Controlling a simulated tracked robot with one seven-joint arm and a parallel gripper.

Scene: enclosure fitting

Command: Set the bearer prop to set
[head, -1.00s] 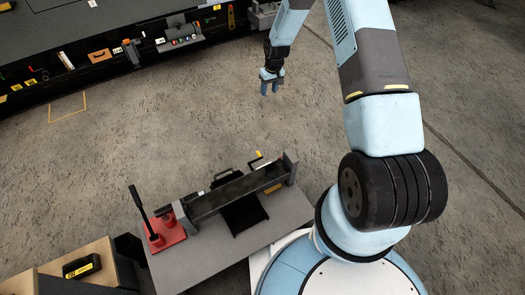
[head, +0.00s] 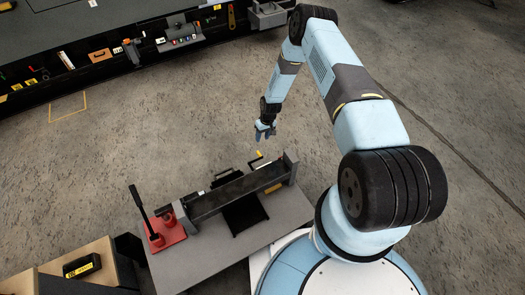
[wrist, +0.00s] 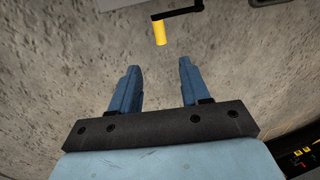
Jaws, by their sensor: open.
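A dark grey bearer beam (head: 238,193) lies lengthwise on a grey bench between two end supports. Behind it, near its right end, a crank with a yellow grip (head: 258,155) sticks up; I cannot tell whether this is the prop. The yellow grip (wrist: 160,33) also shows at the top of the wrist view, on a black arm. My gripper (head: 265,132) hangs above and beyond the grip, apart from it. In the wrist view my gripper (wrist: 157,78) has two blue fingers spread wide with only floor between them.
A red base with a black lever (head: 163,229) stands at the bench's left end. The grey bench (head: 200,262) is partly bare at the front. A wooden box (head: 75,278) is at lower left. A dark workbench (head: 120,25) with tools runs along the back. The floor between is clear.

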